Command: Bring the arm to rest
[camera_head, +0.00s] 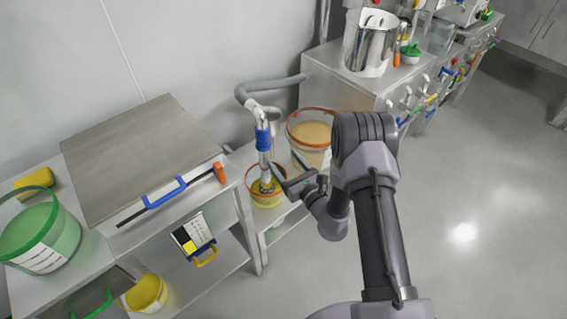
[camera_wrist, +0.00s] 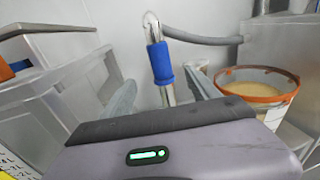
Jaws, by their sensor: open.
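My arm reaches out from the bottom right in the head view, and my gripper (camera_head: 287,165) is at its far end. The gripper is open, with no object seen held between its fingers. In the wrist view its two fingers (camera_wrist: 162,92) stand apart, one on each side of a metal pipe with a blue sleeve (camera_wrist: 159,62). The pipe is beyond the fingers, and I cannot tell the gap. In the head view this blue-sleeved pipe (camera_head: 263,139) stands down in a small yellow bucket (camera_head: 267,198) just left of my gripper.
A tub of tan powder (camera_head: 311,133) stands close behind my gripper, right of the pipe. A steel-topped cabinet (camera_head: 140,155) is left, a cluttered bench (camera_head: 345,75) behind. Open floor (camera_head: 470,220) lies right.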

